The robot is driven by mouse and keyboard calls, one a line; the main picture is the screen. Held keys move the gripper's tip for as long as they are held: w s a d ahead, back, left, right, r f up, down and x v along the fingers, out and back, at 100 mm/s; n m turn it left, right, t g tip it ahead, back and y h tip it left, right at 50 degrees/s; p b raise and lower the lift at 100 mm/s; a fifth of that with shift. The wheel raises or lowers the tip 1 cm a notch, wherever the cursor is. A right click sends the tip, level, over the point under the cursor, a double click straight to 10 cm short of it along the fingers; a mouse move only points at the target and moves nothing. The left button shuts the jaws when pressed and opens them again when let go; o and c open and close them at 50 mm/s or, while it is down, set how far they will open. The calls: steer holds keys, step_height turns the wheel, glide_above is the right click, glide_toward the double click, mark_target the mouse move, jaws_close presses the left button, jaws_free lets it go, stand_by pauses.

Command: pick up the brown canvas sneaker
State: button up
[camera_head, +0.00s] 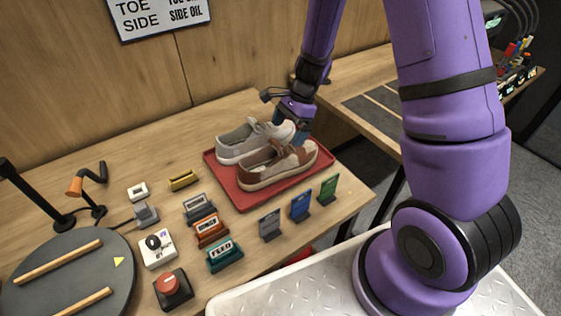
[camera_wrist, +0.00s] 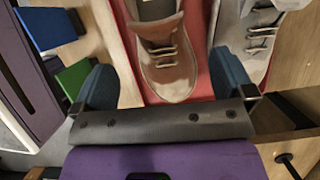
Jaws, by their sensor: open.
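The brown canvas sneaker (camera_head: 279,167) sits upright on a red tray (camera_head: 218,175), at its near side, with pale laces and a light sole. A grey-white sneaker (camera_head: 240,144) stands just behind it on the same tray. My gripper (camera_head: 295,128) is over the right end of the tray, close to the sneakers. In the wrist view, my gripper (camera_wrist: 165,85) is open, its blue fingers apart on either side of the brown sneaker's toe (camera_wrist: 170,72). The right finger is near the grey sneaker (camera_wrist: 250,45). Contact cannot be told.
Blue (camera_head: 301,206) and green (camera_head: 328,189) holders stand in front of the tray, beside a grey one (camera_head: 269,225). Several labelled blocks, a red button (camera_head: 173,286) and a dark round turntable (camera_head: 95,262) are on the left. The table's right edge is close to the tray.

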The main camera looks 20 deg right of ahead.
mark_target(282, 150)
steer(key=shift+d+x, duration=0.15)
steer(key=shift+x, duration=1.8)
steer(key=shift+d+x, duration=0.15)
steer(key=shift+x, duration=1.75)
steer(key=shift+f, duration=0.15)
steer(key=c, duration=1)
